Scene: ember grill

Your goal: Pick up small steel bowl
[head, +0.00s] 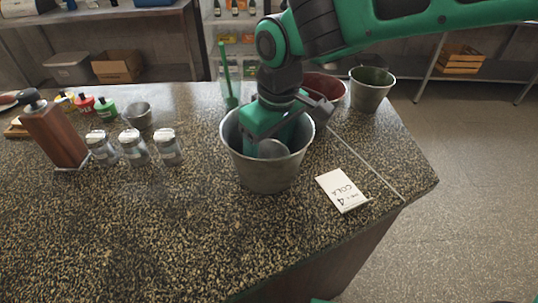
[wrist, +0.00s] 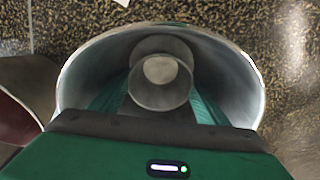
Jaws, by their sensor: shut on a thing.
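A large steel bucket (head: 262,178) stands on the speckled counter; its wide rim also shows in the wrist view (wrist: 245,70). My gripper (head: 270,135) reaches down into the bucket from above. It is shut on a small steel bowl (head: 273,149), which is inside the bucket's opening. In the wrist view the bowl (wrist: 160,90) lies between the two green fingers, with a paler round face at its middle. The fingertips are partly hidden by the bowl and the bucket wall. I cannot tell whether the bowl touches the bucket floor.
A small steel cup (head: 138,114) stands at the left behind several glass shakers (head: 133,147), near a wooden pepper mill (head: 55,135). A red-lined bowl (head: 328,86) and another bucket (head: 371,92) stand behind right. A white card (head: 342,190) lies right. The front counter is clear.

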